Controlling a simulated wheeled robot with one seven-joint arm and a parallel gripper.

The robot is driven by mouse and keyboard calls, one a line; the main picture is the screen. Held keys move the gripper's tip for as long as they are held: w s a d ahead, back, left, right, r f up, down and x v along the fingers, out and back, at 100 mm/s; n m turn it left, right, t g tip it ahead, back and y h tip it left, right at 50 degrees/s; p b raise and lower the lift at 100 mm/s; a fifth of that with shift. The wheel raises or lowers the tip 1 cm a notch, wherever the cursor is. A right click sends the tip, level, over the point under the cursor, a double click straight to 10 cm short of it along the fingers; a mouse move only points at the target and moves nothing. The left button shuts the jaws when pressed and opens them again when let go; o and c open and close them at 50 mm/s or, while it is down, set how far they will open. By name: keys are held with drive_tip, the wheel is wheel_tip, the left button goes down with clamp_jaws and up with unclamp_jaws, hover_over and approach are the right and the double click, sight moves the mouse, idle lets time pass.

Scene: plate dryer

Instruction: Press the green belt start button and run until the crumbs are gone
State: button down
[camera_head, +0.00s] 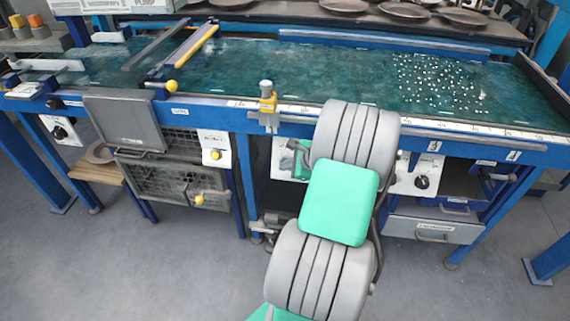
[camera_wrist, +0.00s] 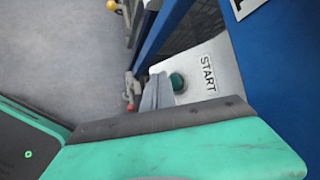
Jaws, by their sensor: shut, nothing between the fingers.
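The green start button (camera_wrist: 178,82) sits on a pale plate labelled START (camera_wrist: 208,73) in the wrist view. My gripper (camera_wrist: 157,88) is shut and empty, its grey fingers just left of the button. I cannot tell whether the fingertips touch it. In the head view my arm hides the button, and my gripper shows only in part, if at all, at the front of the machine. The white crumbs (camera_head: 440,82) lie scattered on the right part of the dark green belt (camera_head: 290,70).
A panel with a black knob (camera_head: 421,182) is right of my arm, and a panel with a yellow button (camera_head: 215,153) is left. Dark round plates (camera_head: 403,10) lie behind the belt. The grey floor in front is clear.

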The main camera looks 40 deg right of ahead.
drive_tip(key=shift+d, duration=0.1)
idle(0.4)
drive_tip(key=shift+w+d+f, duration=0.2)
drive_tip(key=shift+w, duration=0.05)
drive_tip(key=shift+w+d+f, duration=0.2)
drive_tip(key=shift+d, duration=0.15)
idle(0.7)
drive_tip(key=shift+s+a+r+p, duration=0.45)
drive_tip(key=shift+a+p, duration=0.15)
drive_tip(key=shift+p, duration=0.35)
drive_tip(key=shift+s+a+r+p, duration=0.65)
drive_tip(key=shift+a+p, duration=0.25)
drive_tip(key=shift+p, duration=0.2)
drive_tip(key=shift+s+a+r+p, duration=0.55)
drive_tip(key=shift+s+a+p, duration=0.25)
drive_tip(key=shift+p, duration=0.3)
